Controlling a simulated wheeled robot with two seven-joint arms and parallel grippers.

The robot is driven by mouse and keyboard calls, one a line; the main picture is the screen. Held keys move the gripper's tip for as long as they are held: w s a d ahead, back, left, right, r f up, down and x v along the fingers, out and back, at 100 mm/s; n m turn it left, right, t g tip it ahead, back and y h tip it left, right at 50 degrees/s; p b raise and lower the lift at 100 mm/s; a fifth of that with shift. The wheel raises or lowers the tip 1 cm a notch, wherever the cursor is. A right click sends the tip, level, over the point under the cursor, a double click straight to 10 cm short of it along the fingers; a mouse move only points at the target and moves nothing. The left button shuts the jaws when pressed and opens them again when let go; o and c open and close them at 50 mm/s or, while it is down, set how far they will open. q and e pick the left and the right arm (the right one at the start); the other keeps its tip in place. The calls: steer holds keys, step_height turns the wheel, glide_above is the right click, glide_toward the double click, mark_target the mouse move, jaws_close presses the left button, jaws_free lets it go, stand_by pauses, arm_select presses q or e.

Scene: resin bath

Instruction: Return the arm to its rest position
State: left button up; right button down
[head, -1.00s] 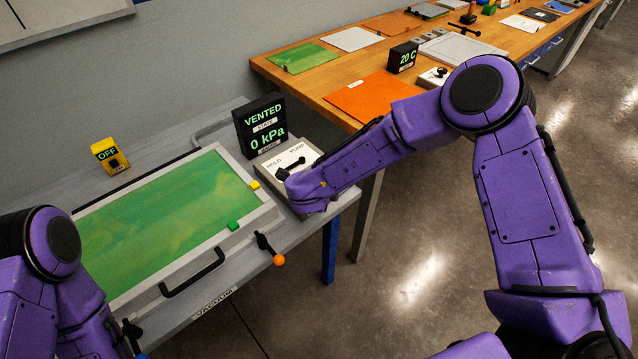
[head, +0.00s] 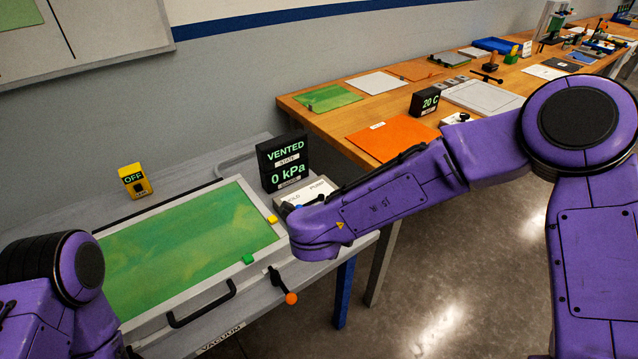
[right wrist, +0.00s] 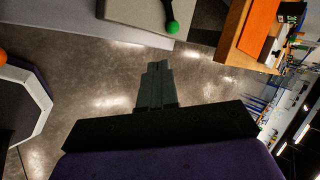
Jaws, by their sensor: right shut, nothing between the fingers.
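My right arm (head: 400,205) reaches left across the head view, with its wrist end (head: 318,232) in front of the HOLD/PUMP panel. My right gripper's fingers are hidden there. In the right wrist view the right gripper (right wrist: 157,68) is shut and empty, above the floor and apart from a green-balled lever (right wrist: 172,27). My left arm (head: 78,270) is at the lower left of the head view. Its gripper does not show.
The vacuum table's frame (head: 190,308) holds a green sheet. A lever with an orange ball (head: 291,298) sticks out in front. The HOLD/PUMP panel (head: 318,188) is partly covered. The gauge (head: 284,163) reads VENTED, 0 kPa. A wooden bench (head: 310,98) stands behind. Floor is open at right.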

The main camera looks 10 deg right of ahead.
steer(key=s+d+f+n+t+y, duration=0.1)
steer(key=s+d+f+n, duration=0.2)
steer(key=f+n, duration=0.35)
steer(key=s+d+f+n+t+y, duration=0.1)
steer(key=s+d+f+n, duration=0.1)
steer(key=s+f+n, duration=0.4)
steer(key=s+d+f+n+g, duration=0.2)
steer(key=s+d+f, duration=0.3)
steer(key=s, duration=0.4)
steer(key=s+d+f+n+g, duration=0.3)
steer(key=s+f, duration=0.4)
steer(key=s, duration=0.3)
steer(key=shift+s+d+f+n+h, duration=0.25)
steer(key=shift+d+n, duration=0.2)
steer(key=shift+d, duration=0.8)
